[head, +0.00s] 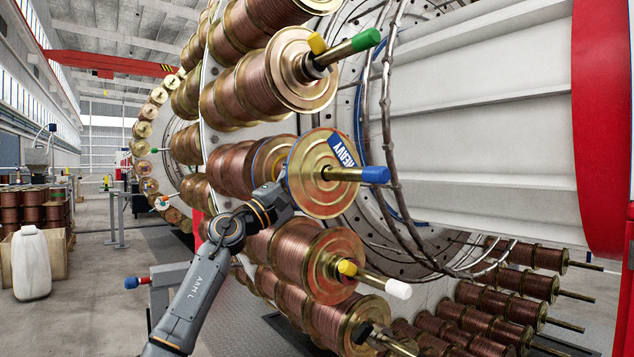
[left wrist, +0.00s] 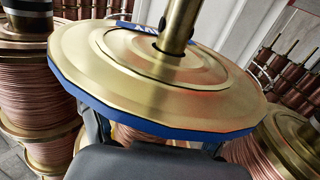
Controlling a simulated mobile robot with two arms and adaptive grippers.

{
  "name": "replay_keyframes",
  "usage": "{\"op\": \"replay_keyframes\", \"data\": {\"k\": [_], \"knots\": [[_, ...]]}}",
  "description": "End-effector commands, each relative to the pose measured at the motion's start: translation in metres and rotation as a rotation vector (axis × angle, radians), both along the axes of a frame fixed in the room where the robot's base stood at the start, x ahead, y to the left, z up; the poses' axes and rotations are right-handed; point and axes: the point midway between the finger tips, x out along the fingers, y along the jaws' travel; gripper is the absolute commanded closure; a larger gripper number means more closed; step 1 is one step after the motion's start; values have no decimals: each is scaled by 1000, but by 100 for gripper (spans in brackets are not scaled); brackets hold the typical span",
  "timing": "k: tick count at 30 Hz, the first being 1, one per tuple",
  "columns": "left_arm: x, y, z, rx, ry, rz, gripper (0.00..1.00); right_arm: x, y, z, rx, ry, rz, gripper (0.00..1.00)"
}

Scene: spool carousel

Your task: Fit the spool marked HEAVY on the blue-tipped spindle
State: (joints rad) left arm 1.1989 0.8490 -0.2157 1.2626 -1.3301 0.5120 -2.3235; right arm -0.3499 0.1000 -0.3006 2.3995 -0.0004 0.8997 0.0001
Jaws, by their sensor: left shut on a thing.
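The spool marked HEAVY (head: 316,184) has brass flanges with blue edging and a blue HEAVY label on its front face. It sits around the blue-tipped spindle (head: 376,175), whose shaft and tip stick out through its centre toward the right. In the left wrist view, the front flange of the spool (left wrist: 155,95) fills the middle, with the brass shaft through it. My left gripper (head: 272,203) reaches in from below, behind the front flange, and is shut on the spool; its fingertips are mostly hidden by the flange. My right gripper is not in view.
A green-tipped spindle (head: 362,41) with a copper spool is above, and a white-tipped spindle (head: 398,289) with another is close below. Cables (head: 388,120) hang behind to the right. A white jug (head: 30,262) stands at the left on open floor.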

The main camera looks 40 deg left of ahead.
Motion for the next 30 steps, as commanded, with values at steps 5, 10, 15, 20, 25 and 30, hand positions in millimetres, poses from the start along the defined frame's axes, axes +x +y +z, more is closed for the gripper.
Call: {"op": "replay_keyframes", "data": {"k": [5,10,15,20,25,30], "knots": [[-2,10,11,-2,-20,5,86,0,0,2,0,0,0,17],[1,18,11,-2,-21,4,86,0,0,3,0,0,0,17],[4,25,11,0,-22,0,86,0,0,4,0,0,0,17],[7,33,12,0,-20,0,86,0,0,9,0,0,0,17],[10,41,12,3,-20,-1,86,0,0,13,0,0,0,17],[12,48,12,3,-22,-3,86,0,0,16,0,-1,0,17]]}}
